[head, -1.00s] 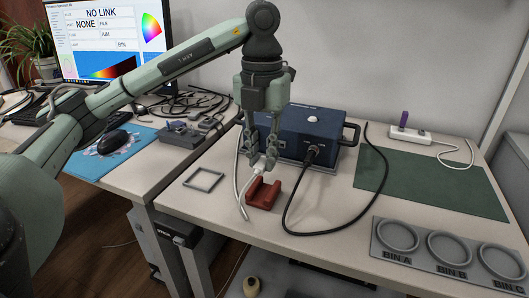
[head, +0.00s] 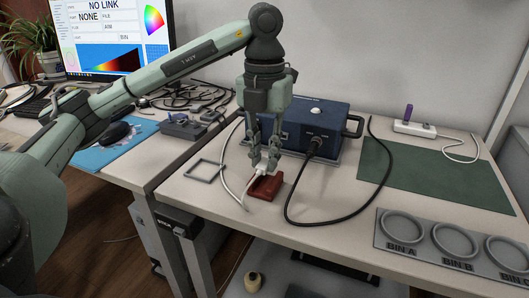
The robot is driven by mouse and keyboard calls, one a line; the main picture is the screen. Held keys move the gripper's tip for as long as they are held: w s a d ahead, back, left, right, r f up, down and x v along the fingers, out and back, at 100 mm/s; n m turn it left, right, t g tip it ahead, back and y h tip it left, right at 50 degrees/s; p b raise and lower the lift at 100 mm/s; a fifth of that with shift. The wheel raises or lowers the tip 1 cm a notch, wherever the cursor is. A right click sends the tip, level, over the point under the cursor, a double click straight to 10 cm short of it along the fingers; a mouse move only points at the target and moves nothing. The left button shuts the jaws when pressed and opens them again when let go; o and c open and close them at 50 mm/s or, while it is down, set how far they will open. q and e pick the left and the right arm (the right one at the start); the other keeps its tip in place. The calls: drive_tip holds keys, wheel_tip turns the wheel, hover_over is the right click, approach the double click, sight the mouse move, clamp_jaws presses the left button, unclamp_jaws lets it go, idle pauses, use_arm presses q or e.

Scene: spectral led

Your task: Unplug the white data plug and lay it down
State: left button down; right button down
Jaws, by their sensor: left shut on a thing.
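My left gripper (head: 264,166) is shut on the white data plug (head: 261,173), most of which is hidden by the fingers. The plug is just in front of the blue instrument box (head: 318,118), apart from it. It is at the back edge of a small red cradle (head: 266,188); I cannot tell whether it touches the cradle. A white cable (head: 224,170) runs from the plug and loops on the table to the left. The box's port panel is partly hidden behind my gripper. My right gripper is not in view.
A black cable (head: 288,196) runs from the box's front and curves over the table. A thin grey square frame (head: 205,171) lies left of the cradle. A green mat (head: 430,175) and a bin tray (head: 428,262) are at right. The monitor (head: 110,40) reads "NO LINK".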

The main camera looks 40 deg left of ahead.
use_arm(q)
drive_tip(key=shift+f+b, duration=0.95)
drive_tip(key=shift+f, duration=0.5)
drive_tip(key=c, duration=1.3)
unclamp_jaws()
drive_tip(key=shift+c, duration=0.2)
drive_tip(key=shift+r+p, duration=1.25)
drive_tip(key=shift+r, duration=0.3)
wheel_tip(320, 180, up, 12)
